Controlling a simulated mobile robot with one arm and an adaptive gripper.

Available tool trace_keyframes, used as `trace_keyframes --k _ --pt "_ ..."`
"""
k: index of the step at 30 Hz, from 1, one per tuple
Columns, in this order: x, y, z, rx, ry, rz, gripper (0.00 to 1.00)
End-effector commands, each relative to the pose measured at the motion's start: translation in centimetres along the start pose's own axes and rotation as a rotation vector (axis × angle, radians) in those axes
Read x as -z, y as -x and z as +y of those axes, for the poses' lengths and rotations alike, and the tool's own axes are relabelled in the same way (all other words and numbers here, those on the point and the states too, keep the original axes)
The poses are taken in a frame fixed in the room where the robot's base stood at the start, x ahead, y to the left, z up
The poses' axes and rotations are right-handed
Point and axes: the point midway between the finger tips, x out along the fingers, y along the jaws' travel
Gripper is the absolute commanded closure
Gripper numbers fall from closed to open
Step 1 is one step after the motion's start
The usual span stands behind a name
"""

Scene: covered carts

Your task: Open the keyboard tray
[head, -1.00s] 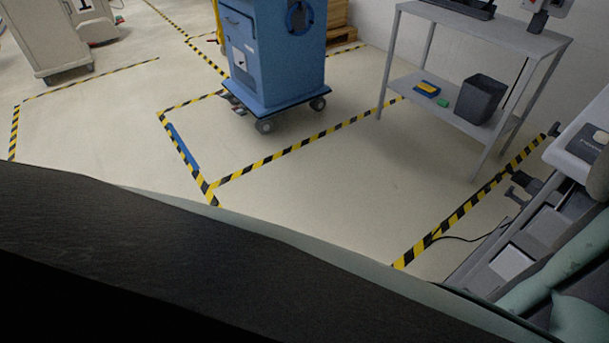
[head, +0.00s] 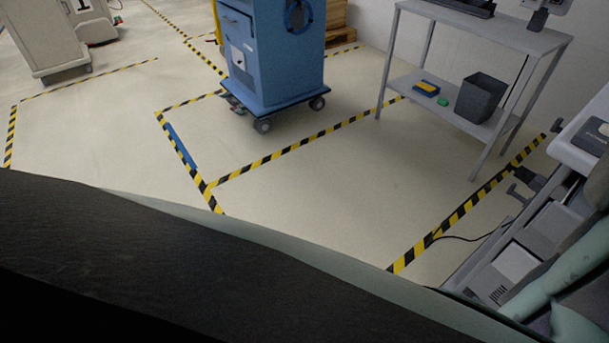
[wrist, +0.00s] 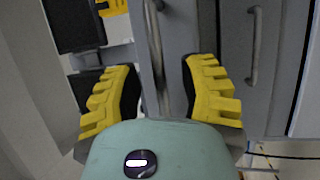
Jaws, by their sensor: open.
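In the wrist view, my gripper (wrist: 160,78) has its two yellow-ribbed fingers spread apart. A long grey bar handle (wrist: 155,45) on a grey panel lies between the fingers, and no grip on it shows. A second bar handle (wrist: 253,45) is on the grey front (wrist: 231,60) to the right. I cannot tell for sure which of these fronts is the keyboard tray. In the head view, a grey and white cart (head: 535,232) stands at the right edge. My pale green arm reaches over it at lower right, and my gripper is out of that view.
A blue cabinet (head: 268,60) on casters stands at the back. A grey shelf table (head: 490,28) with a dark bin (head: 480,97) stands at back right. A dark cable (head: 470,239) lies on the floor by the cart. The taped floor in the middle is clear.

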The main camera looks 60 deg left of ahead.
Motion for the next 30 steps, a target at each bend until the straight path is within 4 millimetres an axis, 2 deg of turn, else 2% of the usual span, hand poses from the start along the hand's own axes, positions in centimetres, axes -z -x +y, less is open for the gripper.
trace_keyframes --k 11,12,25,30 --pt "0.11 -0.66 0.01 0.001 -0.002 0.002 0.59" --pt "0.10 -0.65 0.00 0.001 -0.002 0.002 0.54" --pt "0.05 -0.64 0.01 0.000 -0.001 0.001 0.99" --pt "0.03 -0.64 0.01 0.000 -0.001 0.000 1.00"
